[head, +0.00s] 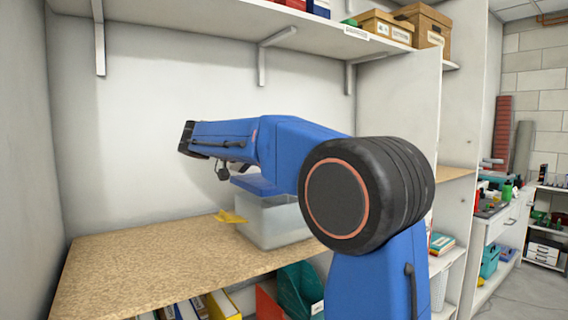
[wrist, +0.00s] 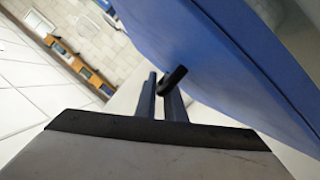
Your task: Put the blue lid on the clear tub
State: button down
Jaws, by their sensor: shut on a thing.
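The clear tub (head: 275,222) stands upright on the wooden shelf in the head view, its right part hidden behind my arm. The blue lid (head: 256,185) is at the tub's top, its right side hidden by my arm. I cannot tell whether it rests on the rim or is held just above it. My gripper (head: 222,173) is at the lid's left edge, shut on the lid. In the wrist view my dark fingers (wrist: 166,90) reach toward a large blue surface filling the upper right, which seems to be the lid seen close.
A small yellow piece (head: 231,216) lies at the tub's left. The wooden shelf (head: 140,270) is clear on the left. An upper shelf (head: 215,18) with brackets and boxes (head: 386,27) hangs above. Binders (head: 222,304) stand below. A white side panel (head: 400,100) rises at the right.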

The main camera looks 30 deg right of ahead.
aim_at(261, 178)
jog(key=shift+f, duration=2.15)
jog(key=shift+f, duration=0.1)
jog(key=c, duration=1.8)
grip_release()
jog(key=shift+o, duration=0.2)
jog(key=shift+a, duration=0.15)
jog(key=v, duration=0.7)
jog(key=shift+a, duration=0.1)
jog(key=shift+r, duration=0.25)
